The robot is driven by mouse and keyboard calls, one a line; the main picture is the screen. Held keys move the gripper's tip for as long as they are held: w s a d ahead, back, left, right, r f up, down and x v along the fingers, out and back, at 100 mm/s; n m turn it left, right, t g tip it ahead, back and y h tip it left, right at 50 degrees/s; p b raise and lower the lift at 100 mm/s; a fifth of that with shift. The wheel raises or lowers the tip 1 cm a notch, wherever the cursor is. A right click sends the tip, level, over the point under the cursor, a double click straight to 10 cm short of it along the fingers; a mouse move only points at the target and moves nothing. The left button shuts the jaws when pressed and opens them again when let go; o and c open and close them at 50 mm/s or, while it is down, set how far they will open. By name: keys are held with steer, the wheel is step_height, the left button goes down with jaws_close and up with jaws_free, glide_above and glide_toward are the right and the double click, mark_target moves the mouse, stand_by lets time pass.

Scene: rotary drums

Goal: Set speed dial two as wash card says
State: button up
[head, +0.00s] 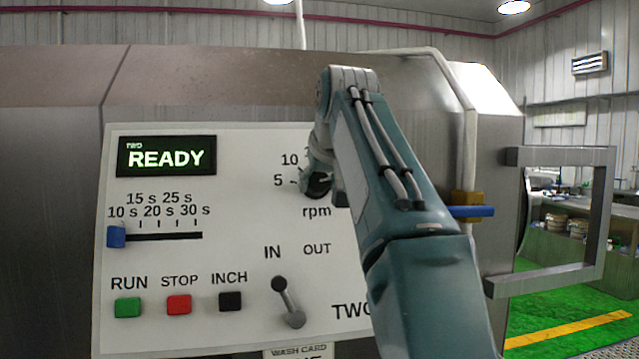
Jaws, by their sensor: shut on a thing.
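The panel marked TWO (240,250) faces me in the head view. Its speed dial (318,191) is a dark knob above the word rpm, mostly covered by my arm. The marks 5 and 10 show to its left; the rest of the scale and the dial's pointer are hidden. My gripper (319,181) is at the dial and shut on it; its fingers are hard to make out. The wash card (299,351) hangs below the panel, with only its heading and the top of one line in view, so its setting cannot be read.
The display (166,157) reads READY. The blue slider (116,236) is at 10 s. Below are green RUN (128,308), red STOP (179,305) and black INCH (230,301) buttons. The IN/OUT lever (288,302) has its upper end toward IN. A metal handle frame (606,215) juts out at right.

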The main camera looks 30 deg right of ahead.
steer(key=shift+w+f, duration=0.2)
steer(key=shift+f, duration=0.1)
stand_by(0.4)
steer(key=o, duration=1.1)
steer(key=shift+w, duration=0.15)
steer(key=shift+r, duration=0.2)
steer(key=v, duration=0.7)
